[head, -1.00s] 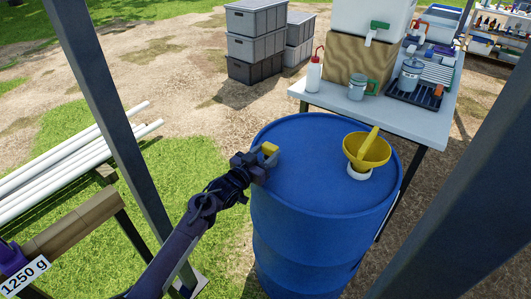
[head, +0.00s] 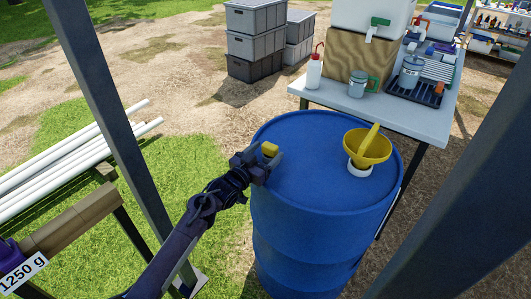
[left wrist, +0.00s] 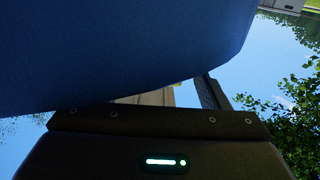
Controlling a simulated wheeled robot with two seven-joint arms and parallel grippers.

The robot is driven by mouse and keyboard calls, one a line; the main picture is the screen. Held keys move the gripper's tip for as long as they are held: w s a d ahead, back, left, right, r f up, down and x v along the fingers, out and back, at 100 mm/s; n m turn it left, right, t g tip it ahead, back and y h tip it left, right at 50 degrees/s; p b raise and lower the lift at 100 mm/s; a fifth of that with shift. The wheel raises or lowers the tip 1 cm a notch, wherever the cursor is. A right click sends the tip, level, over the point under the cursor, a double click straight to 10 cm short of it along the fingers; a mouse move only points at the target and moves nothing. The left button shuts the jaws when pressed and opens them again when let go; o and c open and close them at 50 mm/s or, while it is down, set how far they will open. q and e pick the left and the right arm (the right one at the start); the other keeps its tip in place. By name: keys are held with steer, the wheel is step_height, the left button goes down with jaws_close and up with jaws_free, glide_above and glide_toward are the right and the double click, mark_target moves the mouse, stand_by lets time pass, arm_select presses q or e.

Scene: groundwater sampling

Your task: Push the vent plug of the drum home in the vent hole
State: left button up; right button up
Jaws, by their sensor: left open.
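The blue drum (head: 310,185) stands upright in the middle of the head view. A yellow plug (head: 270,149) sits at the left edge of its lid; the vent hole is hidden. My left gripper (head: 265,164) is open at the drum's left rim, its fingers right beside the yellow plug. I cannot tell whether they touch it. My right gripper is not in view.
A yellow funnel (head: 368,146) stands in the lid on the right. A table (head: 420,122) with a wash bottle (head: 314,71), jars and a tray stands behind. Dark posts (head: 115,120) frame both sides. White pipes (head: 70,165) lie at left; grey crates (head: 255,40) stand behind.

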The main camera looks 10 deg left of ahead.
arm_select(q)
steer(key=v, duration=0.7)
steer(key=shift+s, duration=0.25)
steer(key=shift+a, duration=0.1)
